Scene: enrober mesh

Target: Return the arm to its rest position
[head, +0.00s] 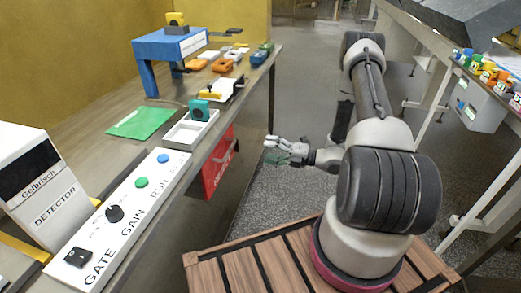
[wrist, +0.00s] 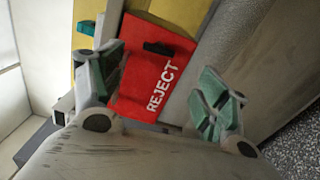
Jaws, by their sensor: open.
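My gripper (head: 272,151) is in the head view, at the end of my folded arm, in the open space to the right of the left counter. Its fingers have green pads and stand apart, with nothing between them. In the wrist view my gripper (wrist: 168,92) is open and empty, with one finger at left and one at right. A red door or bin front marked REJECT (wrist: 155,75) lies beyond the fingers, and it also shows under the counter edge in the head view (head: 217,165). I cannot see any contact between them.
The left counter (head: 120,160) carries a white control panel (head: 125,215), a detector box (head: 38,185), a white tray (head: 187,131), a green sheet (head: 140,122) and a blue stand (head: 167,47). A right bench (head: 440,50) holds colored items. Speckled floor (head: 300,205) lies clear between.

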